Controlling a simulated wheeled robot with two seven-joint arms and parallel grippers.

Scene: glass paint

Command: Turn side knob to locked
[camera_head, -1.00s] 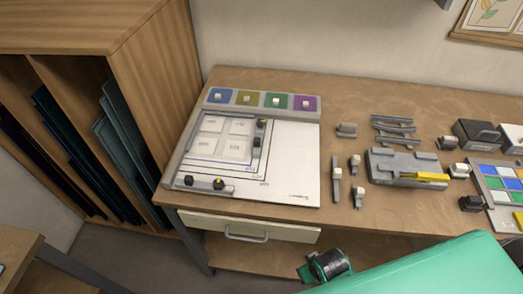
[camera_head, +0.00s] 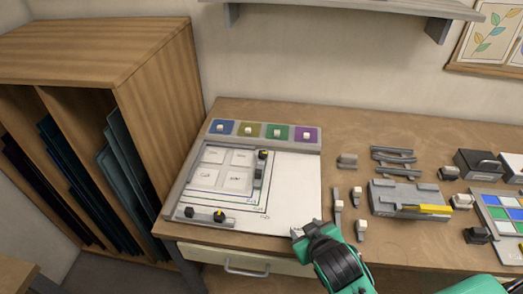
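A white board (camera_head: 290,180) with a grey frame lies at the left of the table. A side clamp bar (camera_head: 260,172) stands upright along the right of the pale tiles, with a dark knob with a yellow mark (camera_head: 263,155) at its top. A front bar (camera_head: 198,217) along the near edge carries a dark knob (camera_head: 189,212) and another with a yellow mark (camera_head: 219,215). My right gripper (camera_head: 297,232) is over the board's near right corner, apart from both bars. Its fingers are too small to judge. My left gripper is not in view.
Several pale tiles (camera_head: 222,168) lie inside the frame. Coloured squares with white knobs line the back strip (camera_head: 265,145). Grey tools and a fixture with a yellow bar (camera_head: 410,197) stand to the right. A drawer (camera_head: 245,260) is below the table edge.

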